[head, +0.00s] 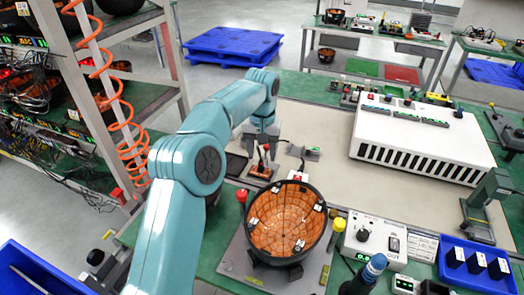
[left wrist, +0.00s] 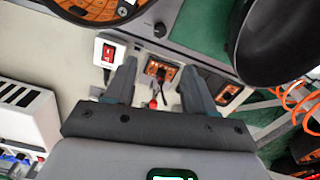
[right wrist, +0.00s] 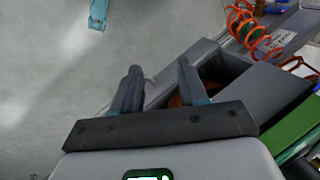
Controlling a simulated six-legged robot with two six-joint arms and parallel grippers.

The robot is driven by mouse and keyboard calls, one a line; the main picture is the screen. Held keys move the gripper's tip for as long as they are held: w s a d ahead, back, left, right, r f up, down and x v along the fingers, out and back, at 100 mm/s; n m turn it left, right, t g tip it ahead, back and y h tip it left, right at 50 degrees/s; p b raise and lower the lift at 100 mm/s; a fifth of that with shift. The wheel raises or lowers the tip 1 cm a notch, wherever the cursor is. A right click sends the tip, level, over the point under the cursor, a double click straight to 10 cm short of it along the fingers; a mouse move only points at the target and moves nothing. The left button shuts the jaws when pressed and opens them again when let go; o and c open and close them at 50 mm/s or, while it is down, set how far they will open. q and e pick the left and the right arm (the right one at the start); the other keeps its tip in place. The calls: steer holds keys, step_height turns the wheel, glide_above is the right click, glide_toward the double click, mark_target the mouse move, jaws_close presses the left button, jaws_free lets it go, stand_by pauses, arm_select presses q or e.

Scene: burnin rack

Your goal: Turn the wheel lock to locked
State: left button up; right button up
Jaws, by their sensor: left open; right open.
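I cannot make out for sure which part is the wheel lock. My left gripper (head: 262,138) is over the bench, just above a small stand with a red-tipped lever (head: 265,158). In the left wrist view its jaws (left wrist: 157,68) are open and empty. A small orange board (left wrist: 160,70) and a red-tipped part (left wrist: 153,103) show between the fingers; contact cannot be told. A white switch box with a red rocker (left wrist: 107,50) lies beside one finger. My right gripper (right wrist: 160,67) is open and empty, near a grey open box (right wrist: 215,70); it is not clear in the head view.
A black bowl with an orange inside (head: 287,220) sits in front of the left gripper. A white slotted unit (head: 420,140) stands to the right, with a control box (head: 375,238) and a blue tray (head: 475,262) nearer. An orange coiled hose (head: 128,125) hangs at the left rack.

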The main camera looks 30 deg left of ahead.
arm_select(q)
step_height(320, 180, down, 16)
steer(key=n, duration=0.5)
steer(key=n+b, duration=0.1)
steer(key=n, duration=0.9)
steer(key=shift+d+f+n, duration=0.1)
steer(key=shift+f+n, duration=0.15)
steer(key=shift+n, duration=0.05)
